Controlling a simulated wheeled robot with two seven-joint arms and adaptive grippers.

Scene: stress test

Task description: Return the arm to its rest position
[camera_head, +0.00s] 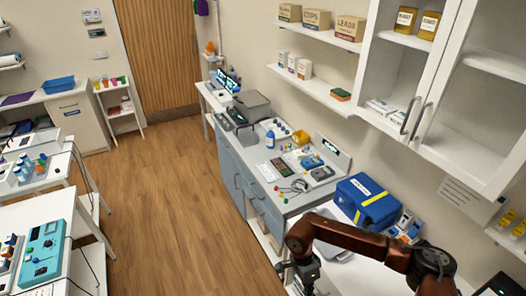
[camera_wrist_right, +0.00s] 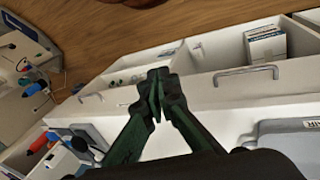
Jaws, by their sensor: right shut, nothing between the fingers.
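My right arm (camera_head: 345,236), reddish brown with dark joints, comes in from the lower right in the head view and bends down at its elbow. My right gripper (camera_head: 307,274) is dark and hangs near the front edge of the counter at the bottom of that view. In the right wrist view its dark green fingers (camera_wrist_right: 157,88) meet at the tips, with nothing between them. Below the fingertips in that view is a white surface edge. My left gripper is in neither view.
A blue case with a yellow band (camera_head: 367,201) stands on the counter close behind my right arm. Small instruments (camera_head: 318,170) lie farther along it. White wall cabinets (camera_head: 424,85) hang above. In the wrist view, a white compartment holds a box (camera_wrist_right: 266,46). The wooden floor (camera_head: 185,200) is clear.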

